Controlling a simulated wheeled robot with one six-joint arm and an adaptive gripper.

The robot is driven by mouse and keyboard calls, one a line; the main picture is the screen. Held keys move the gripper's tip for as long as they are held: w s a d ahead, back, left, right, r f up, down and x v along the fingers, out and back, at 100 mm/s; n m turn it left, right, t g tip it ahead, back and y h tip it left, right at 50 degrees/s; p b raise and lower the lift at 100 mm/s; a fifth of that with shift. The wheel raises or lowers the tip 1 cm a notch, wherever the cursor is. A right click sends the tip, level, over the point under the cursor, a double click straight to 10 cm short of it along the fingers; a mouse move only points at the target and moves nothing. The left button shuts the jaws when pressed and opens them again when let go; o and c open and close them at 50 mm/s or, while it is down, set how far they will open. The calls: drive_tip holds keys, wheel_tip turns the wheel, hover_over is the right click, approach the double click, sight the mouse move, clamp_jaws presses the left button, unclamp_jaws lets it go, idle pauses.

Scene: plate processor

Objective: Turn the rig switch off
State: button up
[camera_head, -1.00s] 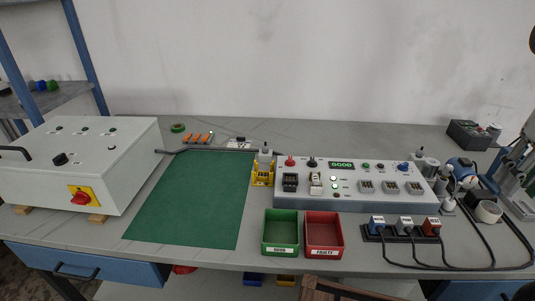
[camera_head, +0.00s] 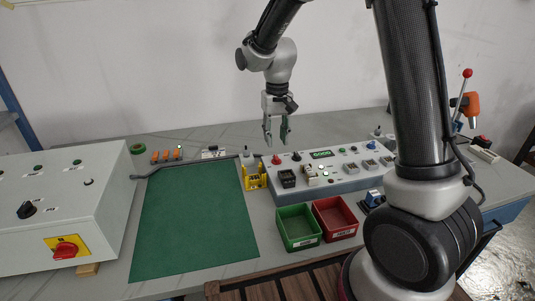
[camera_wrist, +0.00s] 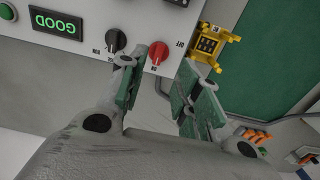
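The grey rig (camera_head: 345,172) stands on the bench at centre right, its green display reading GOOD. A red knob (camera_head: 276,159) and a black knob (camera_head: 297,156) sit at the left of its top; I cannot tell which is the rig switch. My gripper (camera_head: 277,142) points down, open and empty, above the red knob. In the wrist view, the red knob (camera_wrist: 158,52) shows just beyond the gap between my fingertips (camera_wrist: 160,72). The black knob (camera_wrist: 116,41) lies left of it, beyond the left finger. I see no contact with either knob.
A yellow holder (camera_head: 255,178) stands left of the rig beside a green mat (camera_head: 190,222). Green (camera_head: 298,243) and red (camera_head: 335,232) bins sit in front. A white cabinet (camera_head: 100,200) with a red-and-yellow switch (camera_head: 66,249) is at far left.

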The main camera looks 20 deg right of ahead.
sight(277, 157)
wheel_tip(277, 157, down, 6)
drive_tip(key=shift+d+f, duration=0.1)
drive_tip(key=shift+f, duration=0.15)
clamp_jaws()
